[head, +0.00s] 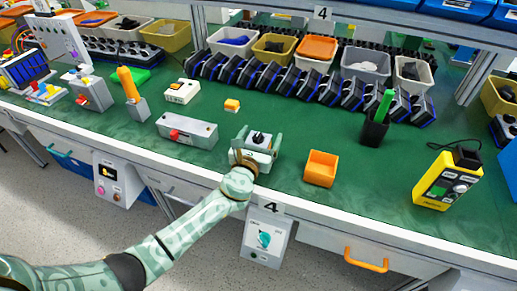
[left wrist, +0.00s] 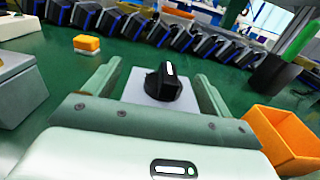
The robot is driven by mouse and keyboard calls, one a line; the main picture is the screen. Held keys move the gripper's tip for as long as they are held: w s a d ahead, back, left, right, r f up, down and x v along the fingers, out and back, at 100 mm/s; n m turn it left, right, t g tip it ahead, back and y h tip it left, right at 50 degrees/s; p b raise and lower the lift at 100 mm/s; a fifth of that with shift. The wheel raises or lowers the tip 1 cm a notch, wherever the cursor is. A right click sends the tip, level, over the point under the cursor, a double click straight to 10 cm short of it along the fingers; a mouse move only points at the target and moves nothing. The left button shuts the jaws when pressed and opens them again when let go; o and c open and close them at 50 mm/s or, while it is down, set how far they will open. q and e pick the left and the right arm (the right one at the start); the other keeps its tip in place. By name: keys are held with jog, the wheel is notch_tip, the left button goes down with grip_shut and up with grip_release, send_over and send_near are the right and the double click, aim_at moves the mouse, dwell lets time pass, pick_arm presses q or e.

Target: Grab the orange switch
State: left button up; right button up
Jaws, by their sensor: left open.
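My left gripper (head: 259,136) is open at the front of the green bench, and its fingers also show in the left wrist view (left wrist: 158,84). Between and just beyond the fingers is a rotary switch with a black knob (left wrist: 171,86) and a white mark, on a pale base (left wrist: 134,88). The fingers stand on either side of it, with gaps visible. The knob also shows in the head view (head: 258,138). A small orange-yellow block (head: 232,104) on a white base lies behind and left of the gripper; it shows in the left wrist view (left wrist: 87,43). My right gripper is not in view.
An orange open box (head: 321,168) stands right of the gripper, and a grey box with a red button (head: 187,131) stands left. A black holder (head: 375,128) with a green stick and a yellow device (head: 447,180) are farther right. Blue-black racks line the back.

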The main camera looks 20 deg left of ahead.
pick_arm(q)
jog(key=shift+c, duration=0.3)
jog(key=c, duration=1.1)
jog(key=shift+r, duration=0.15)
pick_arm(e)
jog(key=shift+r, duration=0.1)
